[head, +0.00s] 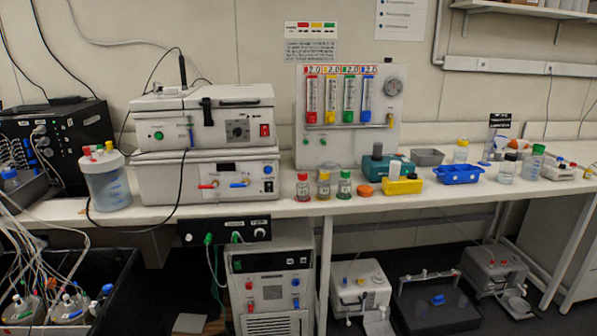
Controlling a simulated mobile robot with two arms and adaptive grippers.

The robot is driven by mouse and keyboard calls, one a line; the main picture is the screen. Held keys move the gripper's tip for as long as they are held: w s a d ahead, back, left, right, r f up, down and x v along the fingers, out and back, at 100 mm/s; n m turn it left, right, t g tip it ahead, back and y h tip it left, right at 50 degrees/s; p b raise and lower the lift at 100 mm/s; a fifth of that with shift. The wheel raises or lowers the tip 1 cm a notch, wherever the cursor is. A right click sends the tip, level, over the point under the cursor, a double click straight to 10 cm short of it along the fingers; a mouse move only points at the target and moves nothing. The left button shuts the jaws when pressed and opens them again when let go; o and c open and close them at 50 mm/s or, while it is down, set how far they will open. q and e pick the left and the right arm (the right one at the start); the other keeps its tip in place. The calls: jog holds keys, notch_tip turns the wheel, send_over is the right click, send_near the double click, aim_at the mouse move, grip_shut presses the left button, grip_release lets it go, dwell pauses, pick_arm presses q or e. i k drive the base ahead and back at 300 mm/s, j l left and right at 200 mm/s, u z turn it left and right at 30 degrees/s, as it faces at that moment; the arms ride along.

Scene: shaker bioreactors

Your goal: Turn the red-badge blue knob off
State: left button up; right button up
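Several blue controls show, and I cannot tell which one bears a red badge. On the lower white bench unit (160,182) there is a blue handle (240,184) beside a red handle (208,185), plus a small blue knob (268,169) at the right. The white floor unit (270,262) has a blue knob (295,282) at its right and red knobs (250,285) at its left. The flow panel (382,132) carries red, yellow, green and blue tubes with small coloured labels. The knob positions are too small to read. Neither of my grippers is in view.
The white bench (440,195) runs across the room. Small bottles with red (303,187), yellow and green caps stand at its front edge. A blue tray (457,174) and a yellow rack (402,186) lie to the right. A loose black cable hangs at the left.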

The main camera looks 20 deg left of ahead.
aim_at(107, 289)
jog(key=i+u, duration=0.2)
jog(key=u, duration=0.25)
jog(key=i+u, duration=0.25)
jog(key=u, duration=0.25)
jog(key=i+l+u, duration=0.15)
jog(key=u, duration=0.3)
jog(key=i+l+u, duration=0.2)
jog(key=u, duration=0.3)
jog(key=i+l+u, duration=0.15)
jog(key=u, duration=0.3)
jog(key=l+u, duration=0.5)
jog(key=i+l+u, duration=0.15)
jog(key=l+u, duration=0.2)
jog(key=l, duration=0.2)
jog(key=i+l+u, duration=0.15)
jog(key=l+u, duration=0.2)
jog(key=l, duration=0.2)
jog(key=l+u, duration=0.35)
jog(key=l, duration=0.2)
jog(key=z, duration=0.95)
